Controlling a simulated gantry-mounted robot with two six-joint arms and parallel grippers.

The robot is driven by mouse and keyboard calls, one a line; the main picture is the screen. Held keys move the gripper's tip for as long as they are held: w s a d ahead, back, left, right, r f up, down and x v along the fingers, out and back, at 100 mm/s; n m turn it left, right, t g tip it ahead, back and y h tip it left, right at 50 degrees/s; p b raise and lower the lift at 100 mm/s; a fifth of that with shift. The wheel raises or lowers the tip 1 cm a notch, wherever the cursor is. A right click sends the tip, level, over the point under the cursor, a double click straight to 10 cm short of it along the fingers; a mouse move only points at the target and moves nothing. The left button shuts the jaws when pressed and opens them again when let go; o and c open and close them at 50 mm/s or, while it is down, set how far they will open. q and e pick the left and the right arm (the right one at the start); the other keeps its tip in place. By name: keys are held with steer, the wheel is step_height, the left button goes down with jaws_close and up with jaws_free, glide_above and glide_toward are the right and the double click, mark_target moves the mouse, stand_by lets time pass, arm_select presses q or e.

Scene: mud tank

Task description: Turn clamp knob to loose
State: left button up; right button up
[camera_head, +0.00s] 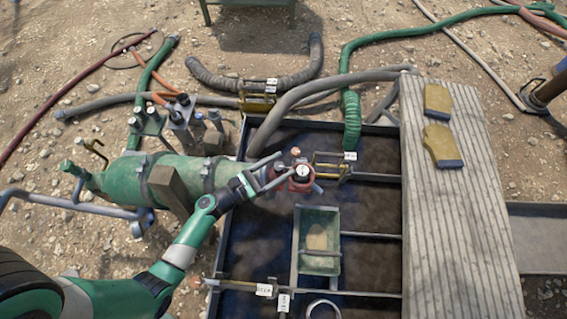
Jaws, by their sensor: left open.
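A small red fitting (301,184) with a round dark-and-white top stands at the upper middle of the mud tank (255,262). It may be the clamp with its knob, but it is too small to be sure. My left gripper (286,164) reaches in from the lower left and is open, with its two fingers spread at the left side of the red fitting. The lower finger overlaps the fitting's edge; I cannot tell whether they touch. The way the knob is turned cannot be read. My right gripper is not in view.
A green cylinder (178,172) lies left of the tank. A green tray (319,262) sits inside the tank below the fitting. A yellow bracket (328,164) is just right of the fitting. Yellow gloves (441,146) lie on a plank walkway (455,235). Hoses cross the ground behind.

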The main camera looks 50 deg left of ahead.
arm_select(q)
steer(key=shift+s, duration=0.15)
steer(key=c, duration=0.3)
jaws_close()
